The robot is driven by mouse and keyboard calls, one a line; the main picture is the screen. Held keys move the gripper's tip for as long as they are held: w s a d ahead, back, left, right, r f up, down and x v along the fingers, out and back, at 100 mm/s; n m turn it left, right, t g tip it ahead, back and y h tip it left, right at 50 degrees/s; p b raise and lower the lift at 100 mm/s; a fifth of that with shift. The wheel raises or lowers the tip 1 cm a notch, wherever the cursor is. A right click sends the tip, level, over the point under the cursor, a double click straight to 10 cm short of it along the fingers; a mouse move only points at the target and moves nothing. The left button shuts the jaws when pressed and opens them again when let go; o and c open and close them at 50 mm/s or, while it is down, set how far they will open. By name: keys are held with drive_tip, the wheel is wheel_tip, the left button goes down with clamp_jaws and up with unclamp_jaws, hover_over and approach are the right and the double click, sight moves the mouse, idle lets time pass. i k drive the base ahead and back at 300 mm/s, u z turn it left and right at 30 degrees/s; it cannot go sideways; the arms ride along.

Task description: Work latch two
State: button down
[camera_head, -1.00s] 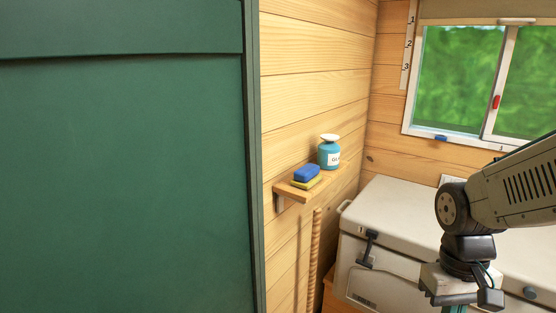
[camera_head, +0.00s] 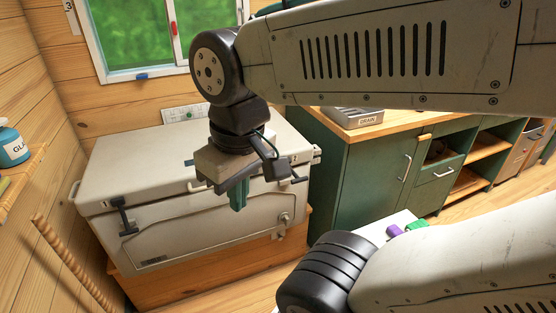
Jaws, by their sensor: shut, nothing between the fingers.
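The cream chest (camera_head: 105,171) stands against the wall with its lid down. A black latch (camera_head: 125,218) is on its front left; in the earlier view a "1" is marked by it. A dark piece (camera_head: 297,180) shows at the chest's front right, beside my gripper; I cannot tell if it is latch two, and no "2" shows on the chest. My gripper (camera_head: 238,196) has green fingers pointing down, shut and empty. In the picture it overlaps the chest's front, right of the middle; I cannot tell if it touches. It hides part of the lid edge.
A green cabinet with a wooden top (camera_head: 395,127) stands right of the chest, with a grey tray (camera_head: 354,117) on it. A shelf with a blue bottle (camera_head: 12,147) is at the left wall. A wooden twisted pole (camera_head: 72,262) leans there. Purple (camera_head: 393,230) and green (camera_head: 417,225) items lie lower right.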

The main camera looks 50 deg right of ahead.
sight(298, 180)
drive_tip(key=z, duration=1.2)
